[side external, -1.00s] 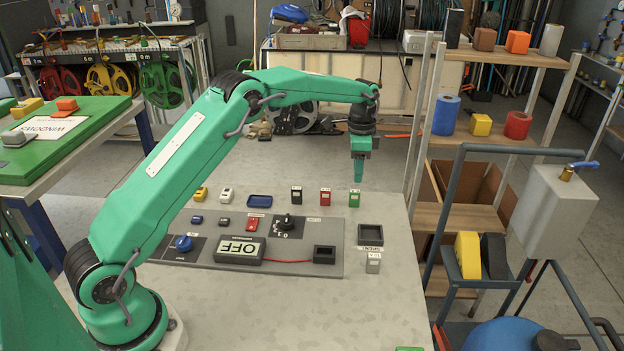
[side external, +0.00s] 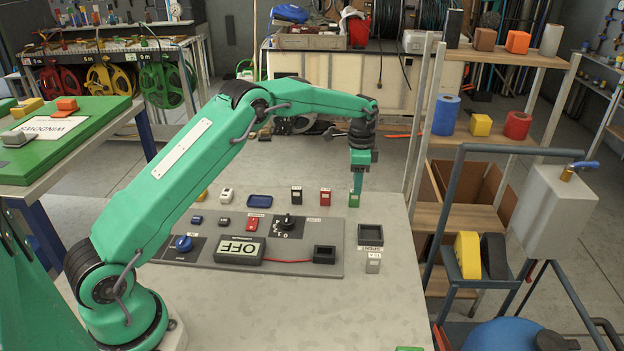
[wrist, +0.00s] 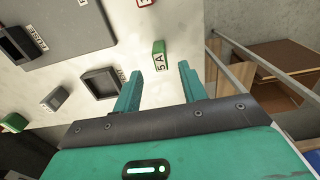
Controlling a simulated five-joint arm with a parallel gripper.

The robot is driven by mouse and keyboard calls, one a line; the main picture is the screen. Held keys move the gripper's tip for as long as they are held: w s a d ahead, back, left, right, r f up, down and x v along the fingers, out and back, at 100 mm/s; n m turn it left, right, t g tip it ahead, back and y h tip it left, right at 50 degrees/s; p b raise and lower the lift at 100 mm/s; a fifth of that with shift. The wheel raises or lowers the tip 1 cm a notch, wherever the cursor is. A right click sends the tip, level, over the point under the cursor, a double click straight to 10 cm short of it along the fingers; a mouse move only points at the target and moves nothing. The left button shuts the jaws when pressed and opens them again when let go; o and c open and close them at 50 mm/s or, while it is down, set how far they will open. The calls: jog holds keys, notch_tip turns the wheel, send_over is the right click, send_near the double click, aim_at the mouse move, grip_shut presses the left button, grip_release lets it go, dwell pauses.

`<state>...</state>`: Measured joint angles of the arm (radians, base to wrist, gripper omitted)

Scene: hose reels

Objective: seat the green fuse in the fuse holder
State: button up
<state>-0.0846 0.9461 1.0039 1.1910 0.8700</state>
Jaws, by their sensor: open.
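The green fuse (side external: 354,201) stands upright on the table at the right end of the back row. In the wrist view it is a green block (wrist: 158,47) with a "5 A" label, just beyond and between my fingertips. My gripper (side external: 357,190) is open, pointing down, with its tips at the top of the fuse; whether they touch it, I cannot tell. Both spread fingers show in the wrist view (wrist: 158,76). The fuse holder (side external: 324,254) is a dark open box on the grey panel, with a red wire running to it. It also shows at the left of the wrist view (wrist: 17,42).
A red fuse (side external: 325,197) and a black one (side external: 296,195) stand left of the green fuse. A dark open tray (side external: 370,234) and a small grey block (side external: 373,263) lie right of the grey panel (side external: 300,270). A shelf rack (side external: 470,135) rises beyond the table's right edge.

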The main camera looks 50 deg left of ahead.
aim_at(354, 199)
jog(key=shift+w+f, duration=0.1)
jog(key=shift+f, duration=2.1)
grip_shut()
